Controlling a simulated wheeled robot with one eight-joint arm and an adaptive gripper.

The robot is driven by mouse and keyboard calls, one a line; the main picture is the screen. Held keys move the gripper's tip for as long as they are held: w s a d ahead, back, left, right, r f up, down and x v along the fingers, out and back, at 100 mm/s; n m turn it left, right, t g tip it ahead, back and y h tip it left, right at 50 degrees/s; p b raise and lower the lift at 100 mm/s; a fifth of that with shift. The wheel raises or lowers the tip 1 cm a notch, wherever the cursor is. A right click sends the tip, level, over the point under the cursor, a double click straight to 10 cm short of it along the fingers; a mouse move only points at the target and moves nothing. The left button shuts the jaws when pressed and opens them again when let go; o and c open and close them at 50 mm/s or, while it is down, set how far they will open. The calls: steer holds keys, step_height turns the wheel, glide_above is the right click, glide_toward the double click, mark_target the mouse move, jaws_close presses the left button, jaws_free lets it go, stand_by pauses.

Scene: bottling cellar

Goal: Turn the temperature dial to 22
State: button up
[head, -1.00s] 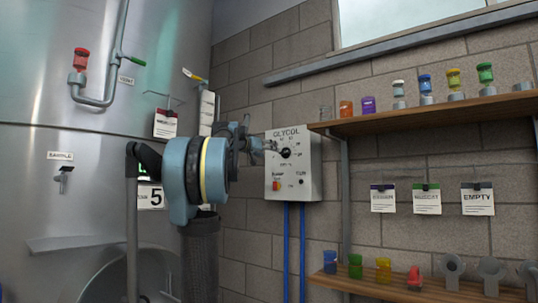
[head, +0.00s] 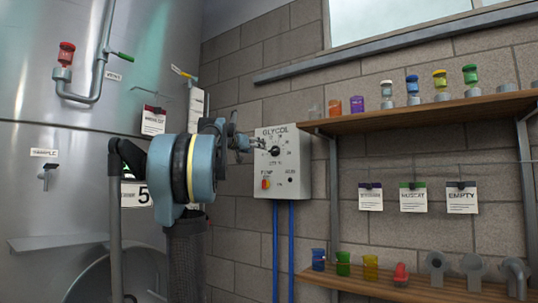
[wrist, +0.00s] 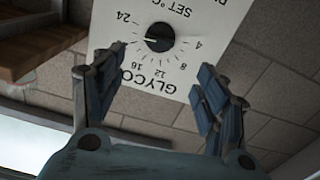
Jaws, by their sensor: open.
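The temperature dial is a round black knob (head: 274,151) on the white GLYCOL control box (head: 292,170) on the brick wall. In the wrist view the knob (wrist: 159,37) appears upside down, with 4, 8, 12, 16 and 24 readable around it. A pale mark on the knob points roughly left, near 24; the exact setting is unclear, and the 20 area is beside my left finger. My gripper (wrist: 160,68) is open and empty. Its fingers are spread to either side below the knob in that picture, apart from it. In the head view my gripper (head: 254,144) is just left of the dial.
The box also has a red-orange pump switch (head: 266,184) below the dial. Blue pipes (head: 283,250) run down from it. A wooden shelf (head: 400,119) with jars is close to the box's right. A steel tank (head: 60,190) stands at left.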

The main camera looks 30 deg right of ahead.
mark_target(274, 151)
steer(key=x, duration=1.4)
steer(key=shift+c, duration=0.6)
steer(key=c, duration=0.9)
